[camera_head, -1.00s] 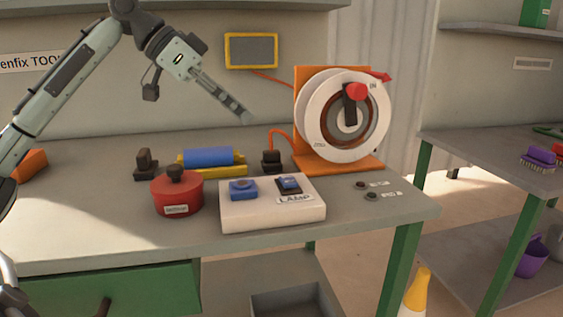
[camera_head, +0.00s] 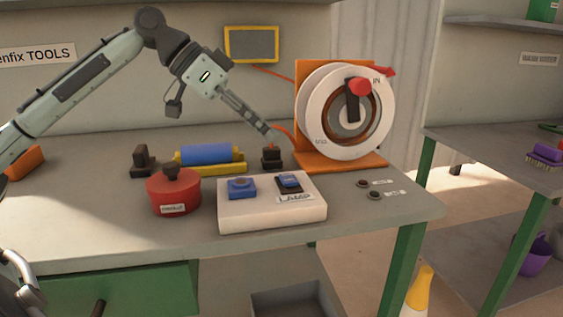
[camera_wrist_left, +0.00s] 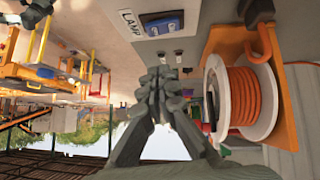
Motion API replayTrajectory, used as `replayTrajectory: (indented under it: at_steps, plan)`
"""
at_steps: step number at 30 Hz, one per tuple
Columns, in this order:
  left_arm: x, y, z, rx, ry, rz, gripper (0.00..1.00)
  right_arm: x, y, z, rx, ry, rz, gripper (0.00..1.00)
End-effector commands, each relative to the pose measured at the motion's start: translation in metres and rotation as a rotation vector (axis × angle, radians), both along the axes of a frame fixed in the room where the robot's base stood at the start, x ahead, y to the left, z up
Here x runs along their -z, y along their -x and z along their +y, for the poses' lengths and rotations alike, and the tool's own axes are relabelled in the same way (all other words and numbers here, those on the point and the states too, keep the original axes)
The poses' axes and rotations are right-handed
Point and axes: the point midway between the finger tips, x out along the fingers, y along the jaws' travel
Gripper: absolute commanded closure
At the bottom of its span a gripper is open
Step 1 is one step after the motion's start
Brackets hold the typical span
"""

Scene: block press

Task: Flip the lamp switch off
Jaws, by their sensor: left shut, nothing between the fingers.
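The lamp switch (camera_head: 289,182) is a blue rocker in a dark frame on the right part of a white box (camera_head: 270,212), behind a label reading LAMP. It also shows upside down near the top of the left wrist view (camera_wrist_left: 163,24). A second blue control (camera_head: 241,188) sits on the box's left part. My left gripper (camera_head: 272,141) is shut and empty, pointing down and right. In the head view it appears above and behind the switch, apart from it. Its closed fingers fill the middle of the left wrist view (camera_wrist_left: 160,82). My right gripper is not clearly in view.
An orange-framed cable reel (camera_head: 345,112) stands right of the gripper. A black plug-like block (camera_head: 272,158) is behind the box. A red pot (camera_head: 174,192) and a blue roller (camera_head: 208,155) are to the left. Two small buttons (camera_head: 374,195) lie on the bench at right.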

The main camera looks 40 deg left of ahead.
Motion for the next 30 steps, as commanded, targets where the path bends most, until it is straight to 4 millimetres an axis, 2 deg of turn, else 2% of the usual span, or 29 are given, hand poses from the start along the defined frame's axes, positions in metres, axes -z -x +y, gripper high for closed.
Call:
replayTrajectory:
  at_steps: [3, 11, 12, 22, 30]
  plan:
    - [0.012, -0.009, -0.010, 0.001, -0.003, 0.004, 1.00, 0.010, 0.002, 0.001, 0.001, -0.007, 0.008, 0.60]
    - [0.028, -0.020, -0.023, 0.000, -0.002, 0.004, 1.00, 0.042, 0.011, 0.001, 0.000, -0.019, 0.026, 0.60]
    - [0.038, -0.020, -0.024, 0.001, 0.001, 0.002, 1.00, 0.041, 0.007, 0.001, 0.000, -0.018, 0.016, 0.60]
    - [0.065, -0.017, -0.027, 0.001, 0.001, 0.000, 1.00, 0.010, 0.001, 0.000, 0.001, -0.005, 0.002, 0.60]
    - [0.069, -0.017, -0.027, -0.001, -0.001, -0.001, 1.00, 0.003, 0.001, 0.000, 0.001, -0.001, 0.001, 0.60]
